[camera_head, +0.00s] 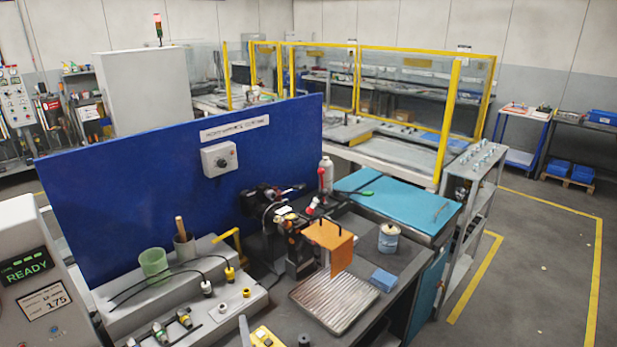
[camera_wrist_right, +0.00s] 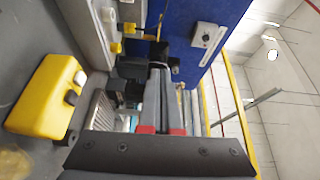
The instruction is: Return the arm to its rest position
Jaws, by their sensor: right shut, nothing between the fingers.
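My right gripper (camera_wrist_right: 160,76) shows in the right wrist view, its grey fingers with red parts shut close together and empty. They point toward the dark fixture beside the blue panel (camera_wrist_right: 238,12). I cannot clearly pick out either gripper or arm in the head view. In the head view the black fixture (camera_head: 298,258) with an orange plate (camera_head: 329,240) stands on the dark bench.
In the head view, a ribbed metal tray (camera_head: 335,302), a blue block (camera_head: 382,280) and a tin (camera_head: 388,238) stand near the fixture. A green cup (camera_head: 154,264) stands on the grey ledge at left. The blue panel (camera_head: 120,180) rises behind. Floor at right is open.

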